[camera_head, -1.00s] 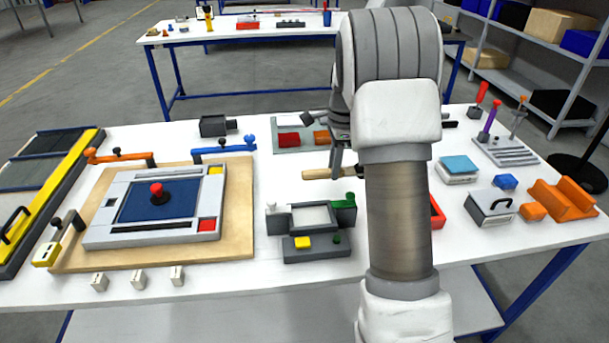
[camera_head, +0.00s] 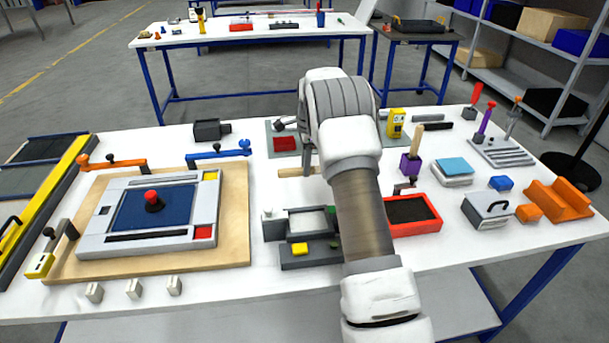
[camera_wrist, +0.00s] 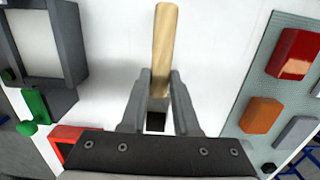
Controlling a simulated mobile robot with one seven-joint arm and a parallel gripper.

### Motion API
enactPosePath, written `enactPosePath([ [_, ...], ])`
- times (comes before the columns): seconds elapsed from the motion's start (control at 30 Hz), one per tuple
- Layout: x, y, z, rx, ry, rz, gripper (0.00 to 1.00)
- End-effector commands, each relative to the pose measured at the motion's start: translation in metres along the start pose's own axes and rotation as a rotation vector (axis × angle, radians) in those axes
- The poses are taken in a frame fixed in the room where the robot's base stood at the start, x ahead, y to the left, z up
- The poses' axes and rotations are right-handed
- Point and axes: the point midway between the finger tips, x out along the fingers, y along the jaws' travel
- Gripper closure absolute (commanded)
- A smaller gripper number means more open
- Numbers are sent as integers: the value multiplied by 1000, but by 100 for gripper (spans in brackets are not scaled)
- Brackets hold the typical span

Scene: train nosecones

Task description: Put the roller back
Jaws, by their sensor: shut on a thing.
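My gripper (camera_wrist: 157,100) is shut on a pale wooden handle (camera_wrist: 165,45), with a small dark part (camera_wrist: 155,121) showing between the fingers. I cannot tell for sure whether this is the roller; its working end is not clearly visible. In the head view the handle (camera_head: 297,171) lies level, over or on the white table behind the grey fixture; its height is unclear. The gripper's fingers are mostly hidden behind my arm there. A red tray with a dark inside (camera_head: 436,224) sits right of my arm.
A grey fixture (camera_head: 310,256) with yellow and green buttons stands in front of the handle. A grey-green mat (camera_head: 278,156) with a red block (camera_head: 284,144) lies behind. A purple holder (camera_head: 411,164) with an upright wooden handle stands right. Bare table shows left of the held handle.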

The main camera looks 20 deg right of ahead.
Motion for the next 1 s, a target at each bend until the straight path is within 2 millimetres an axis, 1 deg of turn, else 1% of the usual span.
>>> enactPosePath([
  [0.07, 2, -4, 2, -1, 0, -1, 100],
  [0.17, 6, -6, 2, 0, 0, 0, 100],
  [0.23, 11, -6, 2, 1, 0, 1, 100],
  [0.4, 36, -5, 0, 2, -1, 3, 100],
  [0.47, 42, -6, -1, 1, -1, 0, 100],
  [0.73, 44, -6, -1, 1, -1, -1, 100],
  [0.83, 48, -6, -1, 1, 0, 0, 100],
  [0.87, 48, -6, -1, 1, 0, 0, 69],
  [1.0, 47, -6, -1, 1, 0, 0, 44],
])
